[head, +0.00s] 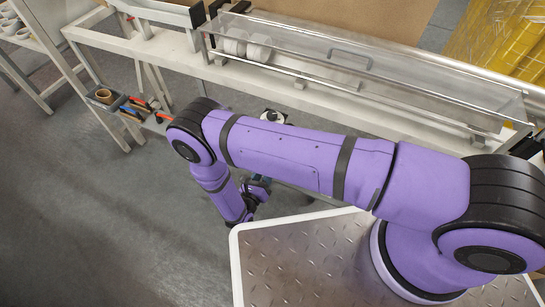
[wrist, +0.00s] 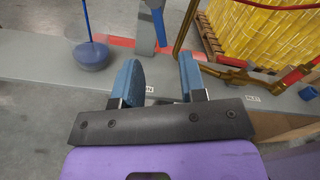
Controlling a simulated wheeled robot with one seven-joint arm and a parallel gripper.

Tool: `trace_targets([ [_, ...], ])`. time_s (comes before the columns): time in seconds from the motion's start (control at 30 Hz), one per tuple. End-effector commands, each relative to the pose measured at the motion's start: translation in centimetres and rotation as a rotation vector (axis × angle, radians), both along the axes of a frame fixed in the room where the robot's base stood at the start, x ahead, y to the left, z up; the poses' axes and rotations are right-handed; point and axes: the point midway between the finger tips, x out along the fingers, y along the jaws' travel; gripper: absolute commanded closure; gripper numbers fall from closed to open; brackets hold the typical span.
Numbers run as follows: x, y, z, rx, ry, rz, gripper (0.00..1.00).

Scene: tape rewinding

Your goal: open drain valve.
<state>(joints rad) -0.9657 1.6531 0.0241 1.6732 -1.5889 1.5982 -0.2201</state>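In the wrist view my gripper (wrist: 160,65) has its two blue fingers spread apart with nothing held between them. To the right, brass fittings (wrist: 262,80) carry red handles, one short (wrist: 231,62) and one longer (wrist: 296,76). Which of these is the drain valve I cannot tell. The fingers appear apart from all of them. In the head view my purple arm hides most of the gripper area.
A blue float-like piece on a rod (wrist: 91,54) stands at left in the wrist view. A yellow wrapped stack (wrist: 268,30) is behind. In the head view a long bench (head: 185,52) has a clear cover (head: 345,70); red-handled tools (head: 138,103) lie left. Grey floor (head: 80,210) is open at left.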

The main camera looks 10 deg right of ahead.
Motion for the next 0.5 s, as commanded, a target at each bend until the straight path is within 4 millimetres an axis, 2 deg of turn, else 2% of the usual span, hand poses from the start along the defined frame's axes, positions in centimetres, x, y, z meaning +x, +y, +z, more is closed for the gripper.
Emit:
trace_targets([
  [0.3, 4.7, -3.2, 0.1, 0.000, -0.001, -0.004, 0.62],
  [0.5, 6.5, -4.4, 0.1, 0.000, -0.001, -0.002, 0.62],
])
